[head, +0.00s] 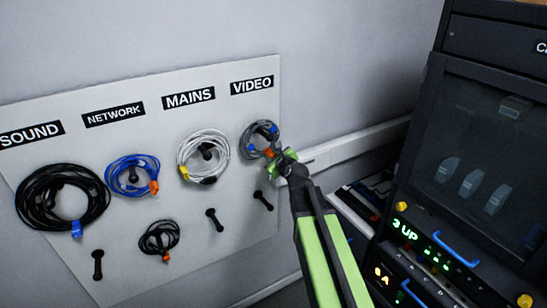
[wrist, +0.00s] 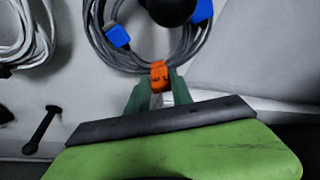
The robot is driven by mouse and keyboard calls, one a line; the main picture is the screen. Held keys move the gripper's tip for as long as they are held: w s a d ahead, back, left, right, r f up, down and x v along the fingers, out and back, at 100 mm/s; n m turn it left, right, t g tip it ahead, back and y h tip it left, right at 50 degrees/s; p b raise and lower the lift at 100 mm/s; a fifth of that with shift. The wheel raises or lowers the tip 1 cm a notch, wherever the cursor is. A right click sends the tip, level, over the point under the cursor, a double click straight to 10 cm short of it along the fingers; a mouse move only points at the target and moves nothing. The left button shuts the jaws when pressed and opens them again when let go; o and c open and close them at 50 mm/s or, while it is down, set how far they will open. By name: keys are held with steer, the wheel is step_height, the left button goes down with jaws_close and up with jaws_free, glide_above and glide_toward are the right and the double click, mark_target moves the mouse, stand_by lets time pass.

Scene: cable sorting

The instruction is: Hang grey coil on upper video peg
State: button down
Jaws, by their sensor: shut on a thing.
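The grey coil (head: 247,141) with blue plugs and an orange tie is at the upper peg under the VIDEO label (head: 252,86). In the wrist view the coil (wrist: 104,54) surrounds the dark round head of the upper video peg (wrist: 170,8). My gripper (head: 275,157) is at the coil's lower right. In the wrist view my gripper (wrist: 158,84) is shut on the orange tie (wrist: 158,72) at the coil's bottom. Whether the coil's weight rests on the peg cannot be told. The lower video peg (head: 263,200) is bare.
On the board (head: 225,222), a white coil (head: 181,160) hangs under MAINS, a blue coil (head: 110,175) and a small black coil (head: 146,238) under NETWORK, and a large black coil (head: 25,205) under SOUND. A dark equipment rack (head: 455,150) stands at the right. Wall trunking (head: 350,143) runs behind my arm.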

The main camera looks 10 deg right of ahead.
stand_by(0.3)
steer(key=c, duration=1.1)
jaws_free()
steer(key=shift+o, duration=0.2)
